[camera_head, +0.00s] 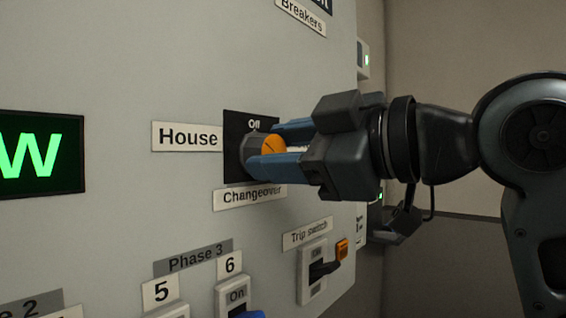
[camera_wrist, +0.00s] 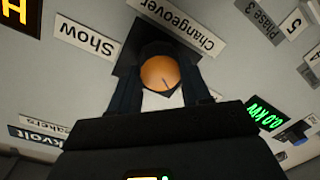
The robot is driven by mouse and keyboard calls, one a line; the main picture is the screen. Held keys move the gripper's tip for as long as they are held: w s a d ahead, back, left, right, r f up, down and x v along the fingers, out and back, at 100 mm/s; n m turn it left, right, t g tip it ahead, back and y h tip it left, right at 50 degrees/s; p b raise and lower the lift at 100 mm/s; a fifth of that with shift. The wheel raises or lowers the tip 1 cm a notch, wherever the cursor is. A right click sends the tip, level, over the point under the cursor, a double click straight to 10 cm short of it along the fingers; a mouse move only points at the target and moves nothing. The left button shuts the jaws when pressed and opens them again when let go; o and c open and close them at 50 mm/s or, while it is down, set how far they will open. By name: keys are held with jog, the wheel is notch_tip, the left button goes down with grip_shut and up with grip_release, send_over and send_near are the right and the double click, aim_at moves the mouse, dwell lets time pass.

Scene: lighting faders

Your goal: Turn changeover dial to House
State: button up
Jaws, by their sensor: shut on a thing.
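The changeover dial (camera_head: 274,146) has an orange face with a dark pointer line and sits on a black plate (camera_head: 236,121) on the grey panel. "Off" is printed at the plate's top, a "House" label (camera_head: 187,137) is at its left and a "Changeover" label (camera_head: 251,196) below. My gripper (camera_head: 283,147) comes from the right, its blue fingers shut on the dial from above and below. In the wrist view the orange dial face (camera_wrist: 160,73) shows between the fingers, with the pointer line near its centre. A "Show" label (camera_wrist: 85,39) is also there.
Numbered Phase 3 switches (camera_head: 232,294) are below. A green-lit display (camera_head: 40,153) is at left.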

jog(key=shift+n, duration=0.4)
jog(key=o, duration=1.1)
jog(key=shift+c, duration=0.2)
jog(key=shift+s, duration=0.1)
jog(key=b+v, duration=0.1)
jog(key=v, duration=0.6)
jog(key=shift+s+d, duration=0.2)
jog(key=shift+d, duration=0.1)
